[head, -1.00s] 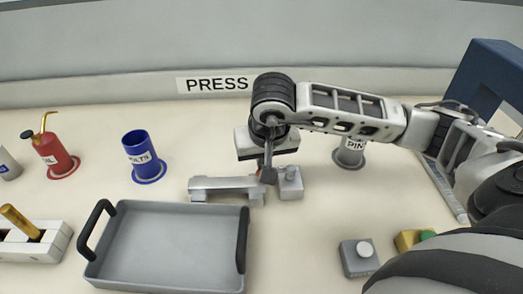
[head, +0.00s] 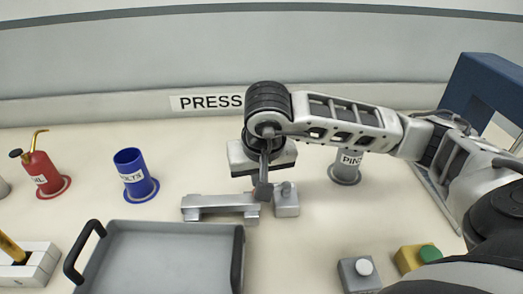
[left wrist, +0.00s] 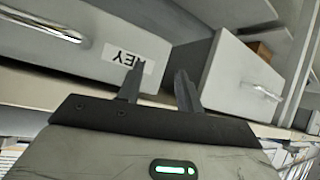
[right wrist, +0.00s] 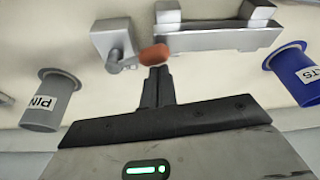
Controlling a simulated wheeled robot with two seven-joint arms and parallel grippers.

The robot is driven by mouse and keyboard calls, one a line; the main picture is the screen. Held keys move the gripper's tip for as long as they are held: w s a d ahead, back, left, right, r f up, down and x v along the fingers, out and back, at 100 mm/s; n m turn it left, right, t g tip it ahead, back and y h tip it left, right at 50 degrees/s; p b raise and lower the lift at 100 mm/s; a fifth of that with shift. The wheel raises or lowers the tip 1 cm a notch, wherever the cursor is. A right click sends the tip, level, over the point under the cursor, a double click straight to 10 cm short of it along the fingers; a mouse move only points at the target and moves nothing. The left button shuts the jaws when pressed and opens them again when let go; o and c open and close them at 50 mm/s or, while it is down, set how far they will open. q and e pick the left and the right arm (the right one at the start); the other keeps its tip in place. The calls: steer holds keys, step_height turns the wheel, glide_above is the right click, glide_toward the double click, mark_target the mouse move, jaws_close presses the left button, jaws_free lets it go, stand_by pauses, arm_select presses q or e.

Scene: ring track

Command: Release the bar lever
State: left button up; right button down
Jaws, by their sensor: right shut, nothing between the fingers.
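A grey metal bar (head: 222,203) lies on low supports behind the tray in the head view, beside a small grey block (head: 287,203). In the right wrist view the bar (right wrist: 225,40) is at the top, and the block (right wrist: 113,38) carries a short lever ending in an orange-red knob (right wrist: 155,54). My right gripper (right wrist: 158,72) is shut and empty, its tips right at the knob; whether they touch it I cannot tell. In the head view my right gripper (head: 263,188) hides most of the knob. My left gripper (left wrist: 155,82) is open and empty, facing drawers.
A grey tray (head: 160,226) with black handles stands in front. A blue bolts cup (head: 135,175), a red oil can (head: 42,172) and a grey pin cup (head: 346,165) stand around. Button boxes (head: 358,273) are at front right. A labelled drawer (left wrist: 110,45) is near my left gripper.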

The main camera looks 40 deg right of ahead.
arm_select(q)
steer(key=shift+s+a+p, duration=0.15)
steer(key=shift+p, duration=0.7)
arm_select(e)
steer(key=v, duration=1.4)
steer(key=shift+r, duration=0.25)
steer(key=shift+a, duration=0.1)
arm_select(q)
steer(key=shift+d+f+b, duration=0.2)
steer(key=shift+b, duration=1.05)
arm_select(e)
steer(key=w+d+f+n, duration=0.1)
steer(key=w+f, duration=0.3)
steer(key=w, duration=0.1)
steer(key=shift+d, duration=0.35)
